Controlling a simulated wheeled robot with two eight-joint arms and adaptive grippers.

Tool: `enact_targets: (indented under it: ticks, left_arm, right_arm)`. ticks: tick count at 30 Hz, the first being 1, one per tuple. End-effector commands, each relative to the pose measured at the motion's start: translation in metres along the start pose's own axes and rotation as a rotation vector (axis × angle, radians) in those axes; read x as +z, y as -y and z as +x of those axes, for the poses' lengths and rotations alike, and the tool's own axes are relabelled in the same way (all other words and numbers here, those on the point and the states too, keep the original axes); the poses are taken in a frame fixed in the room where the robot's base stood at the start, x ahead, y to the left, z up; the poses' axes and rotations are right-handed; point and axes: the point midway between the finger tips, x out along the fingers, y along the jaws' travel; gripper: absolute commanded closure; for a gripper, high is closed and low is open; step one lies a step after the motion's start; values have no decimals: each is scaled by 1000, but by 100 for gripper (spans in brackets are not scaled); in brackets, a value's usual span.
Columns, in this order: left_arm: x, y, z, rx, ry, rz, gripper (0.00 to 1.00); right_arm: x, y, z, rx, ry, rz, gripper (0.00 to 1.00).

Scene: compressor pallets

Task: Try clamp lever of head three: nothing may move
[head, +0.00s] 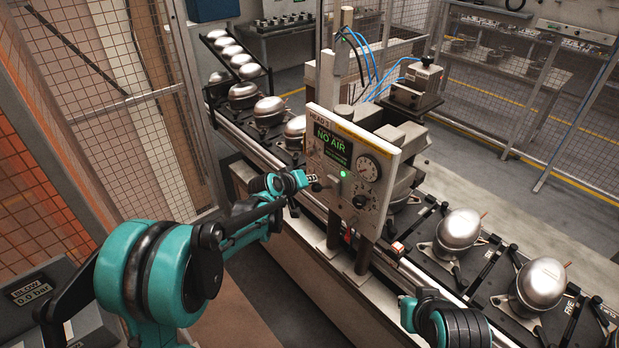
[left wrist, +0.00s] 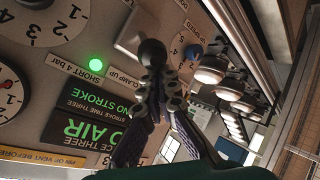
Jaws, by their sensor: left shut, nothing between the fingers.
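The head three panel (head: 352,165) stands over the line, with a screen reading NO AIR, a lit green lamp and a dial gauge. My left gripper (head: 312,181) is at the panel's left edge, its fingers shut and empty. In the left wrist view, the fingertips (left wrist: 160,84) meet just below the black ball of a lever (left wrist: 152,52), beside a CLAMP UP label. The fingers hide the lever's stem, and I cannot tell whether they touch the ball. My right gripper's fingers do not show; only a teal part of the arm is at the bottom.
Silver compressors on black pallets stand along the conveyor on both sides of the panel, including one compressor (head: 459,229) at right. A blue button (left wrist: 193,50) sits close to the fingertips. A mesh fence (head: 95,110) closes the left side.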

Motion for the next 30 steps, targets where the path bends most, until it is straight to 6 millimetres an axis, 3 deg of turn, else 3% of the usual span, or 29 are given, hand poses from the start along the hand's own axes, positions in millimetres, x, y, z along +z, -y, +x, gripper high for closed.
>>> enact_targets:
  ticks: [23, 30]
  left_arm:
    - [6, 9, 0, 74, -55, -26, 100]
    - [14, 19, 2, 144, -108, -53, 100]
  right_arm:
    - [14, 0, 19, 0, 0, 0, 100]
    - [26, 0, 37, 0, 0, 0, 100]
